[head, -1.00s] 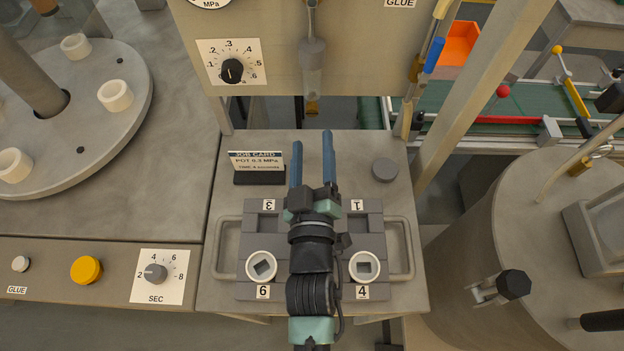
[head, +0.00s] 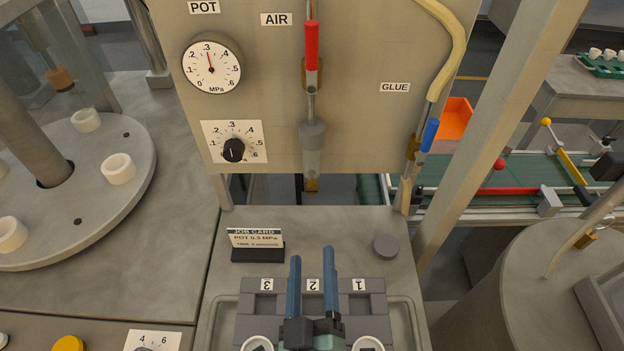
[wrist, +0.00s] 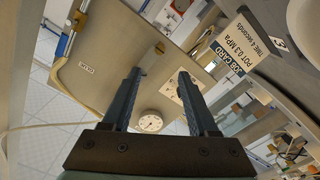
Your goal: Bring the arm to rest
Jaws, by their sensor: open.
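My gripper (head: 312,258) is open and empty, with its two blue-grey fingers apart. In the head view it is over the grey tray block (head: 372,297) with labels 1, 2 and 3, and its fingertips point toward the back panel. In the wrist view the gripper (wrist: 158,88) has nothing between its fingers. The wrist view looks at the panel, tilted, with the job card (wrist: 228,55) at the upper right. Part of the tray block is hidden under my gripper.
The panel (head: 270,110) stands behind, with a pressure gauge (head: 211,64), a knob (head: 233,150) and a red-handled air lever (head: 312,45). The job card (head: 256,238) stands left of my fingers. A round turntable (head: 115,215) with white cups is at left. A post (head: 490,130) rises at right.

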